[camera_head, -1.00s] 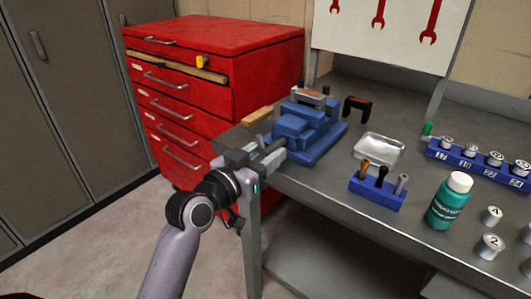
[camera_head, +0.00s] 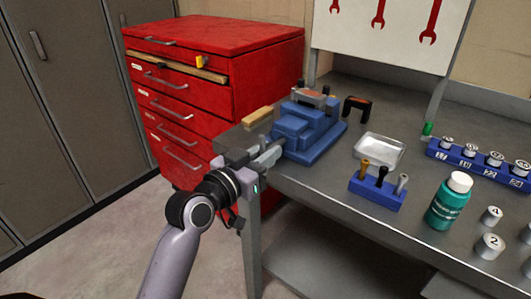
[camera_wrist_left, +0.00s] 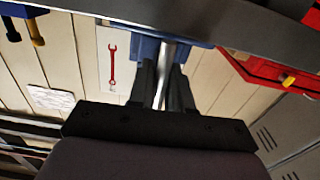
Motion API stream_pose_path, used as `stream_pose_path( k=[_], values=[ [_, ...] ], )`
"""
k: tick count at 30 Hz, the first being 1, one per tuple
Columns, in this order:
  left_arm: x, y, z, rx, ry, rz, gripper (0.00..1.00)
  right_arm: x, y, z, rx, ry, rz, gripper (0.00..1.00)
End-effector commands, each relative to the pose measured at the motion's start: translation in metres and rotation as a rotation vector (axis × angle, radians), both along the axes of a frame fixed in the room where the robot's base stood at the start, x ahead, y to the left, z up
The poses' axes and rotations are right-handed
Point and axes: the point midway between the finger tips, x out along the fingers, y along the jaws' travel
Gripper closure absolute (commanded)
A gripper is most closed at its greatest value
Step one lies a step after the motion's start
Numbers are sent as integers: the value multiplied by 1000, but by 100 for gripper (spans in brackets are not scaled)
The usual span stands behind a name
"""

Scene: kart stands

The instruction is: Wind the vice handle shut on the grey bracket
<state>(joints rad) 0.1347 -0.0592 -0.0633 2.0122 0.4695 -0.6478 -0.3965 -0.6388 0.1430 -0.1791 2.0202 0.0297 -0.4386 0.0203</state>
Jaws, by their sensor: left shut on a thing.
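The blue vice (camera_head: 303,133) is mounted at the left end of the workbench. A grey piece that looks like the bracket (camera_head: 311,96) sits at the top of the vice, in its jaw area; whether the jaws touch it I cannot tell. My left gripper (camera_head: 266,158) is at the vice's near-left end, shut on the vice handle. In the left wrist view, the pale metal handle (camera_wrist_left: 164,72) runs between my two dark fingers (camera_wrist_left: 165,68), with part of the blue vice (camera_wrist_left: 142,47) behind. My fingers hide much of the handle in the head view. My right gripper is out of view.
A red drawer cabinet (camera_head: 215,40) stands behind my left arm. On the workbench (camera_head: 330,190) are a black U-shaped piece (camera_head: 357,109), a metal tray (camera_head: 379,149), a blue tool holder (camera_head: 376,192), a green bottle (camera_head: 449,203) and a blue socket rack (camera_head: 475,166).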

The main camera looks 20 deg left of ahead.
Motion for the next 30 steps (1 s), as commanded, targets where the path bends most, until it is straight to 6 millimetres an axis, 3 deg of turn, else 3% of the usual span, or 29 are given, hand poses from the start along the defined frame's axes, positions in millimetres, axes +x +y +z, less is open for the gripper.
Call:
stream_pose_path(
  k=[20, 21, 22, 30],
  values=[
    [0, 0, -1, 1, 3, 0, 100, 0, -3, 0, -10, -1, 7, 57],
    [0, 0, -1, 1, 3, 0, 68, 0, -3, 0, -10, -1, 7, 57],
    [0, 0, -1, 1, 3, 0, 58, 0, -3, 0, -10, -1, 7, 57],
    [0, 0, -1, 1, 2, 0, 56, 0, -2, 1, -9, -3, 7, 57]
  ],
)
